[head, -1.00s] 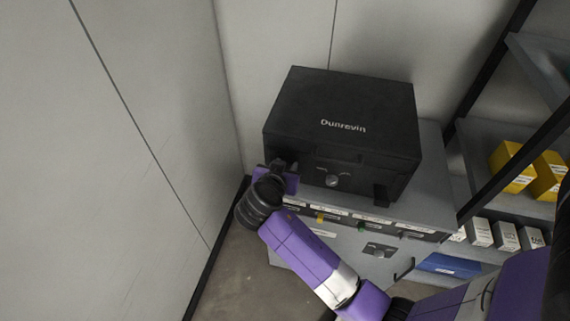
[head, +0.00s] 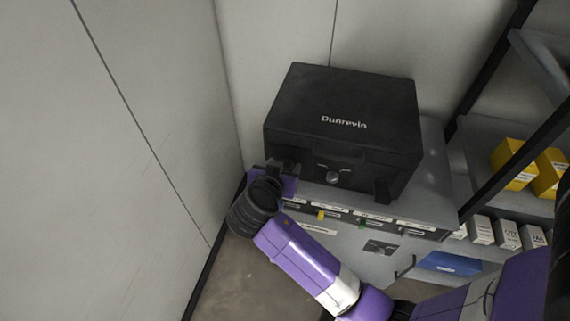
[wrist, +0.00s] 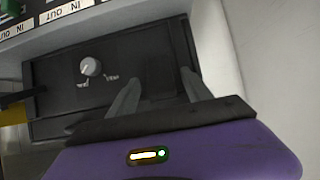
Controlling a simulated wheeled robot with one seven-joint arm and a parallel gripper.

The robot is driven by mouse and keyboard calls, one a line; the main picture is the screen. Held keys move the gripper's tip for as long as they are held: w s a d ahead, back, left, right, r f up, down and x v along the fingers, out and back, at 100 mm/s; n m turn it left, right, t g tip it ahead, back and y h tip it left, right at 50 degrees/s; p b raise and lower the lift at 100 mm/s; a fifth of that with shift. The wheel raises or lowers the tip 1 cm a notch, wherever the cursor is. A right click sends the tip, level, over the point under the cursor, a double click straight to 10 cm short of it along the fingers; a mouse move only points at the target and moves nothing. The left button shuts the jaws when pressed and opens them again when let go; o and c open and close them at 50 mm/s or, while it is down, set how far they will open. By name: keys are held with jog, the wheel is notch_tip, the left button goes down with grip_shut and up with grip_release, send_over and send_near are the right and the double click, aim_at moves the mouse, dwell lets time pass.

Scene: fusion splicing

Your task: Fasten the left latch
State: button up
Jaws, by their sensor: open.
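The black case (head: 343,100), marked "Dunrevin", sits with its lid down on top of a grey cabinet. My gripper (head: 284,168) is at the front left of the case, in front of the left latch, which it mostly hides in the head view. In the wrist view, which is turned over, the gripper's two fingers (wrist: 160,76) are open and point at the case front. A dark flat patch that looks like the left latch (wrist: 155,70) lies between them. I cannot tell whether the fingers touch it.
A dial (head: 333,178) is on the case front, and the right latch (head: 382,190) sticks out and down. The cabinet front (head: 345,240) carries labels and connectors below. A wall (head: 130,120) stands close on the left. Shelves with yellow boxes (head: 516,166) are on the right.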

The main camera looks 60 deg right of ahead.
jog(key=shift+v, duration=2.2)
jog(key=shift+f+b, duration=0.35)
jog(key=shift+b, duration=0.25)
jog(key=c, duration=0.6)
jog(key=f+b, duration=0.3)
jog(key=shift+w+a+f, duration=0.1)
jog(key=shift+a+f, duration=0.1)
jog(key=shift+a, duration=0.2)
grip_shut()
jog(key=s+a+f+n+t+h+b, duration=0.1)
jog(key=s+a+f+n+h+b, duration=0.1)
jog(key=f+n+h+b, duration=0.6)
jog(key=s+a+f+n+t+h+b, duration=0.1)
jog(key=a+f+n+h+b, duration=0.25)
jog(key=b, duration=0.75)
notch_tip(320, 180, up, 3)
jog(key=a+n+t+h, duration=0.2)
jog(key=a+n+t, duration=0.1)
jog(key=n, duration=0.4)
jog(key=p+x, duration=0.2)
jog(key=x, duration=1.1)
jog(key=shift+d+p, duration=0.4)
jog(key=shift+d, duration=0.1)
